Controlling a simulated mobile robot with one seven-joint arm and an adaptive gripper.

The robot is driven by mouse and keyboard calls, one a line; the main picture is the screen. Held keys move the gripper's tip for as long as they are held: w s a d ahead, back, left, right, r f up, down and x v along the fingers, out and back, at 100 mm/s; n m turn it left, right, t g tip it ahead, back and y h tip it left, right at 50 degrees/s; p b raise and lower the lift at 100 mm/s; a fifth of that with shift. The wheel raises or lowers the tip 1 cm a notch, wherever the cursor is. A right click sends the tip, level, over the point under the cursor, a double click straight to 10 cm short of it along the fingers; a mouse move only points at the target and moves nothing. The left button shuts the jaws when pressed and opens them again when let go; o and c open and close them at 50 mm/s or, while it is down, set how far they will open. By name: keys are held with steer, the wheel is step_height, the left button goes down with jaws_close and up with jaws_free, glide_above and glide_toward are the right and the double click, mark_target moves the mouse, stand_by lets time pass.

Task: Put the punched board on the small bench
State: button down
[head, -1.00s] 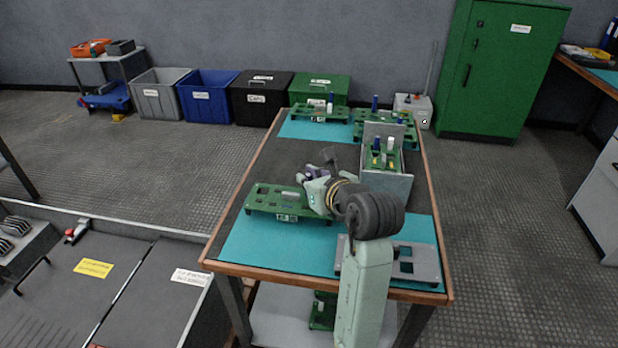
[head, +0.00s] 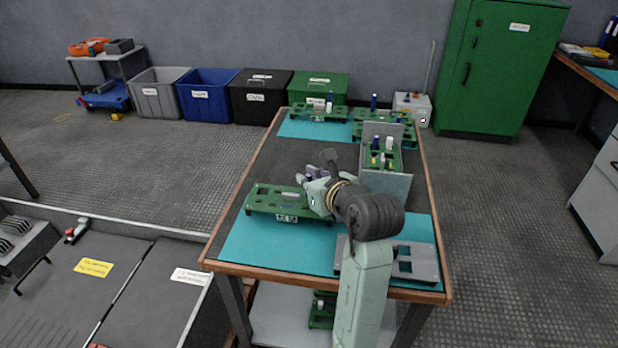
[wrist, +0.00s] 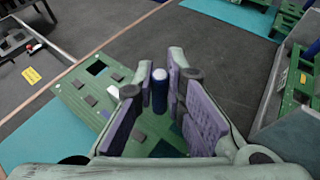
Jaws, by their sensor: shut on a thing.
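A green punched board (head: 265,198) with rows of square holes sits low over the teal mat at the front left of the long bench; I cannot tell whether it touches the mat. It also shows in the wrist view (wrist: 78,92), below and left of the fingers. My gripper (head: 312,180) is at the board's right end. In the wrist view its purple-padded fingers (wrist: 160,100) are closed around a blue cylinder with a white top (wrist: 159,90), which stands up from the green board. The cylinder's foot is partly hidden. I cannot tell which thing is the small bench.
A grey plate with square holes (head: 415,262) lies at front right, partly behind my arm. A grey open-topped box (head: 387,182) holds another green board. More green boards (head: 318,113) stand at the far end. Floor right of the bench is clear.

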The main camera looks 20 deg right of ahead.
steer(key=shift+f+b, duration=0.35)
steer(key=shift+f, duration=0.3)
stand_by(0.8)
steer(key=c, duration=1.6)
jaws_free()
steer(key=shift+o, duration=0.2)
steer(key=shift+s, duration=0.1)
steer(key=v, duration=1.2)
